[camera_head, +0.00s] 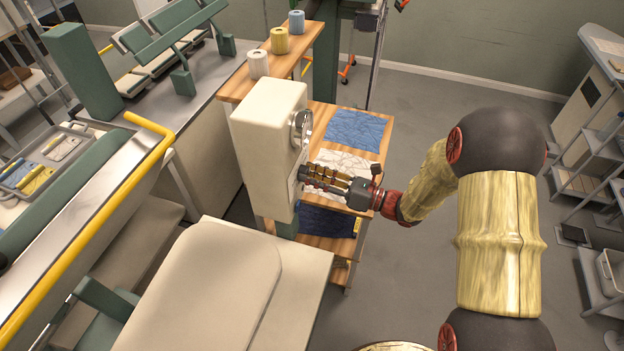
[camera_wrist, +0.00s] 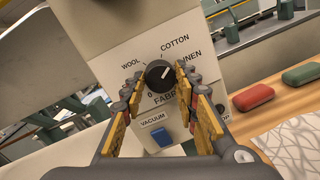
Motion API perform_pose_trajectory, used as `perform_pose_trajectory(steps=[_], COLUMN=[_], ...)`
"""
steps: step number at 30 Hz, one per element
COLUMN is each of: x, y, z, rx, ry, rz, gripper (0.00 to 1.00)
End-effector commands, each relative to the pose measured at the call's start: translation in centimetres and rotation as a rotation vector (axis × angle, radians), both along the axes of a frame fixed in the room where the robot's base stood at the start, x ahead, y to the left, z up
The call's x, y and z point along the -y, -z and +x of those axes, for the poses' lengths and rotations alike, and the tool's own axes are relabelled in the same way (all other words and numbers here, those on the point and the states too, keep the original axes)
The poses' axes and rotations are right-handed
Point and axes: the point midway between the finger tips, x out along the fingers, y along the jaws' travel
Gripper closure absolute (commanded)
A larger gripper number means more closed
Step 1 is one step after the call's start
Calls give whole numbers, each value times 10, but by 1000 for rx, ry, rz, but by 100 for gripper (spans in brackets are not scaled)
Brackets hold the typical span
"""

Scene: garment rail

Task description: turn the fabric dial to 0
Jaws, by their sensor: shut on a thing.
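The fabric dial (camera_wrist: 160,76) is a round black knob with a white pointer mark, on a white panel in the wrist view. Around it are the labels 0, WOOL, COTTON and LINEN, the last partly covered. The white mark points up and right, roughly toward LINEN. My gripper (camera_wrist: 162,82) is shut on the dial, with its yellow-padded fingers on either side of it. In the head view my gripper (camera_head: 303,177) reaches the right face of the cream machine box (camera_head: 268,140). The dial itself is hidden there by the fingers.
Below the dial is a blue button (camera_wrist: 162,137) labelled VACUUM. A label ending in OP is partly hidden behind the right finger. A round gauge (camera_head: 301,128) sits above my gripper. A wooden shelf with folded blue cloth (camera_head: 354,130) stands behind. A padded board (camera_head: 215,280) lies in front.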

Motion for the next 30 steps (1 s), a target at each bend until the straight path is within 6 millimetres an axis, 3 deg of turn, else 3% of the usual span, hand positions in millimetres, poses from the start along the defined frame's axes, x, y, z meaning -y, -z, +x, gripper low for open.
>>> perform_pose_trajectory(steps=[30], x=[2], y=[6], z=[3], rx=[910], ry=[1], rz=[-331], gripper=[95])
